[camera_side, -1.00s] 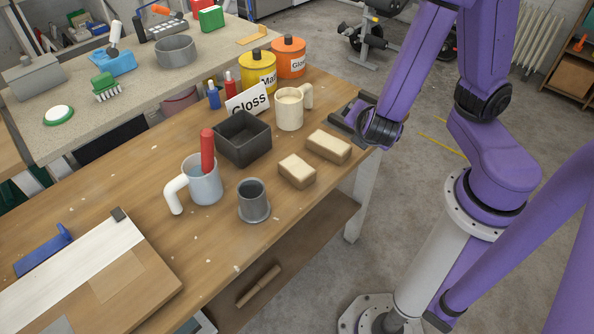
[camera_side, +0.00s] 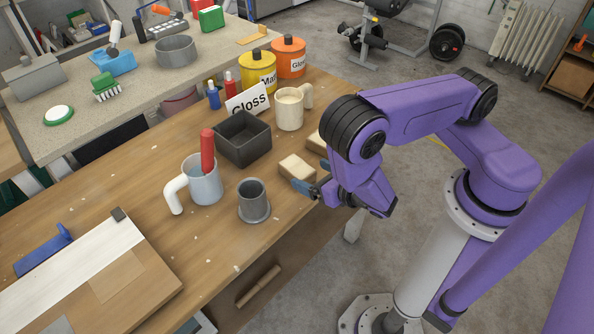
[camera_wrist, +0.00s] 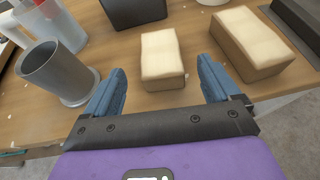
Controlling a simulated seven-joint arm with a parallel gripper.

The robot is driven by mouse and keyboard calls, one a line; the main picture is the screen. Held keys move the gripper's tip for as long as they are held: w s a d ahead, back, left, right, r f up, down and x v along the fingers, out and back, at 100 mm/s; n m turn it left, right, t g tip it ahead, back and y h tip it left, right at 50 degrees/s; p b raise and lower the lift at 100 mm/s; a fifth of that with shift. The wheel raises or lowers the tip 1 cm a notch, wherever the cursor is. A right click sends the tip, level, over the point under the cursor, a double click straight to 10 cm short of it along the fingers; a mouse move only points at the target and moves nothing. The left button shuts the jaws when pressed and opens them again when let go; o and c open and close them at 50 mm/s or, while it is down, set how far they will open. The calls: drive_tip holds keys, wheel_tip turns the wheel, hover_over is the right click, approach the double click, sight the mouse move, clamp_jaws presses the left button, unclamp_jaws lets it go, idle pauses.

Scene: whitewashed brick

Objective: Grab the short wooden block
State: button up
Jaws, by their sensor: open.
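The short wooden block (camera_side: 296,167) lies on the wooden workbench, and it shows in the wrist view (camera_wrist: 162,58) just ahead of and between my fingers. The longer wooden block (camera_wrist: 250,42) lies to its right; in the side view (camera_side: 317,142) my arm hides most of it. My gripper (camera_side: 308,188) is open at the bench's near edge, beside the short block. In the wrist view my gripper's two blue fingers (camera_wrist: 160,87) stand wide apart with nothing held between them.
A grey metal cup (camera_wrist: 56,72) stands close left of my left finger; it also shows in the side view (camera_side: 253,198). A dark square bin (camera_side: 243,138) is behind the short block. A mug with a red stick (camera_side: 202,182) and a cream mug (camera_side: 290,110) stand farther off.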

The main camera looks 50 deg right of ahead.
sight(299, 169)
drive_tip(key=shift+x, duration=3.55)
drive_tip(key=c, duration=1.1)
